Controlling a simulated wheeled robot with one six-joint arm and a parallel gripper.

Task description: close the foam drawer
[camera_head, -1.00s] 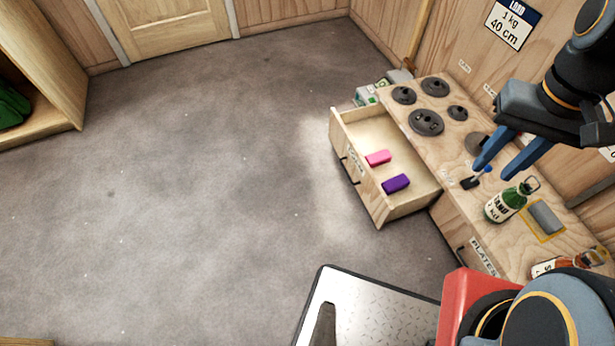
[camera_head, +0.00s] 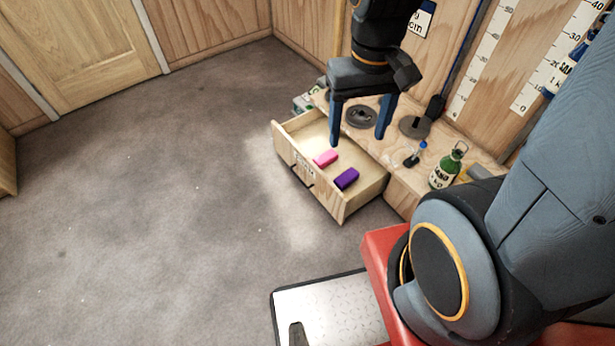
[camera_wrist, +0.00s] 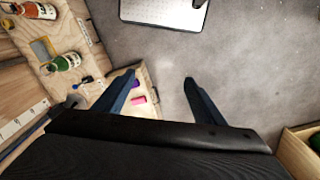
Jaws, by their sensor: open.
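The foam drawer (camera_head: 326,204) is a light wooden drawer pulled well out of the wooden bench. Its front has a dark handle (camera_head: 303,177) and a label. A pink block (camera_head: 326,158) and a purple block (camera_head: 346,178) lie inside it. In the wrist view the drawer is partly hidden behind a finger; the pink block (camera_wrist: 138,100) shows beside that finger. My gripper (camera_head: 359,142) is open and empty, with blue fingers pointing down. In the head view it appears above the back part of the drawer and the bench edge. I see no contact with the drawer.
The bench top (camera_head: 400,175) carries dark weight plates (camera_head: 361,117), a small brush-like tool (camera_head: 415,153) and a green bottle (camera_head: 449,167). A metal-topped platform (camera_head: 330,312) is at the bottom. The grey floor (camera_head: 150,220) left of the drawer is clear.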

